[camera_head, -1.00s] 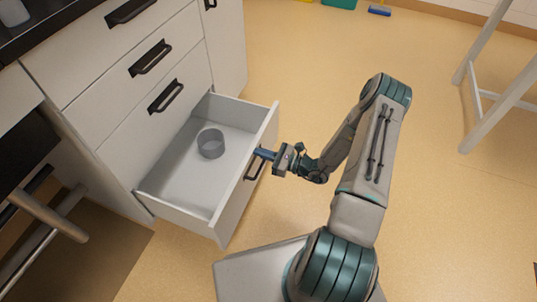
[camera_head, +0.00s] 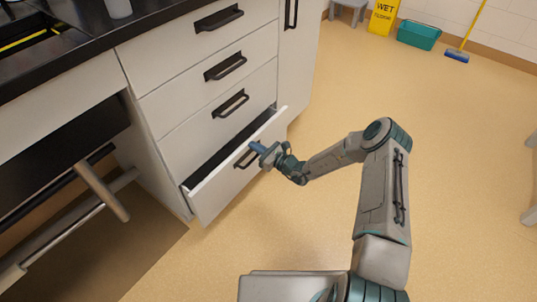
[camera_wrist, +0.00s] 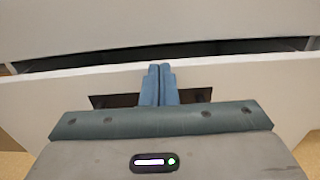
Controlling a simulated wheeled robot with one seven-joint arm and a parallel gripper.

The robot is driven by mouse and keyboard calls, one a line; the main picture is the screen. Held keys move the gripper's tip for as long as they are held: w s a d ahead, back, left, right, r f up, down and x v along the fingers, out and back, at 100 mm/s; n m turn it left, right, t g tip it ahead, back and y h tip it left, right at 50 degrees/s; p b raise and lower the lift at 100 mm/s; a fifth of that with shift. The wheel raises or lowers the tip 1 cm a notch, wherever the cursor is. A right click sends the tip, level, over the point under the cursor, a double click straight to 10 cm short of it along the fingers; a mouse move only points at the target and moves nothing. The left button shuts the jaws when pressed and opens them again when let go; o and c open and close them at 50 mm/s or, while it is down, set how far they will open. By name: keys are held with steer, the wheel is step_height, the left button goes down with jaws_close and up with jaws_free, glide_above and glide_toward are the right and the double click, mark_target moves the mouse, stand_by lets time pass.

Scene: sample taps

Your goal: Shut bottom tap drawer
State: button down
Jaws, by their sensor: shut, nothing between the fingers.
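The bottom drawer (camera_head: 238,172) of the white cabinet stands a little open, with a narrow dark gap behind its front's top edge. Its dark bar handle (camera_head: 246,158) is on the front, partly hidden by my gripper. My gripper (camera_head: 257,148) is shut and empty, with its blue fingertips at the drawer front by the handle. In the wrist view, the shut fingers (camera_wrist: 158,84) point at the drawer front (camera_wrist: 215,75) near its top edge, with dark handle parts on both sides. The drawer's inside is hidden.
Closed drawers (camera_head: 190,75) with dark handles are above it. A yellow wet-floor sign (camera_head: 383,15), a teal bin (camera_head: 418,35) and a broom (camera_head: 458,54) are at the back. The floor at right is mostly clear.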

steer(key=shift+x, duration=1.1)
